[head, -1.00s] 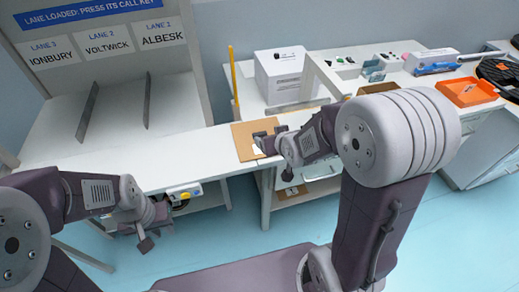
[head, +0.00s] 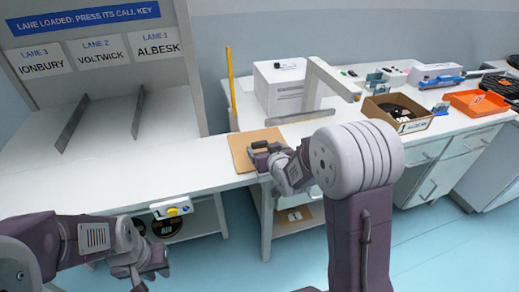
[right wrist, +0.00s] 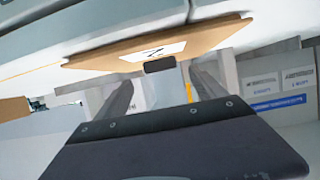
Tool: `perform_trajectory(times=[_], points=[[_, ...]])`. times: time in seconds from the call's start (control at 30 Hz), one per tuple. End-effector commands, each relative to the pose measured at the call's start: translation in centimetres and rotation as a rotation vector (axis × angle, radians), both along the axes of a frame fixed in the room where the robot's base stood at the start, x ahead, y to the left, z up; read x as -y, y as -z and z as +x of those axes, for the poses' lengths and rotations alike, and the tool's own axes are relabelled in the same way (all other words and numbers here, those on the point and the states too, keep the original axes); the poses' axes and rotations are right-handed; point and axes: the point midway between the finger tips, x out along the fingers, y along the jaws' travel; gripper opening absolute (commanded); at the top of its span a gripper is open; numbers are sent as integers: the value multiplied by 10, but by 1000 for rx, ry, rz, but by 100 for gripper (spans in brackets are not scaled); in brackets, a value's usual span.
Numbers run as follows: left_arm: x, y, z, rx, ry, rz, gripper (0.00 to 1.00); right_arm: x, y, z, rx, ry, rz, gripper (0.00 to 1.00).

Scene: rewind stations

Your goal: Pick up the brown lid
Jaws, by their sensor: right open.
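The brown lid (head: 240,152) lies flat on the white table, near its front edge. It shows edge-on across the top of the right wrist view (right wrist: 105,57), with a white label on it. My right gripper (head: 262,152) is at the lid's right part and covers some of it. In the right wrist view its dark fingers (right wrist: 160,88) stand apart, with a small dark block (right wrist: 160,66) between them against the lid. I cannot tell whether the fingers touch the lid. My left gripper (head: 143,275) hangs low at the lower left, away from the lid; its jaws are unclear.
A brown open box (head: 384,119) with a dark reel stands to the right, before an orange tray (head: 478,104). A white box (head: 279,88) and a yellow post (head: 230,82) stand behind the lid. The tabletop left of the lid is clear.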

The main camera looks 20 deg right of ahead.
Motion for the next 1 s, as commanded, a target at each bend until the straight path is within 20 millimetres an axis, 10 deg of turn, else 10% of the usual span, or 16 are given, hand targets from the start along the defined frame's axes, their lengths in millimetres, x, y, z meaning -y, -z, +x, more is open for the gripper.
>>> perform_trajectory(times=[0.53, 0.8, 1.0], points=[[0, 5, 0, 0, 0, 0, 23, -2, 19, 47, -1, 0, 0, 80], [0, 5, 0, 0, 0, 0, 23, -2, 19, 47, -1, 0, 0, 14], [0, 5, 0, 0, 0, 0, 23, -2, 18, 47, -1, 0, 0, 14]])
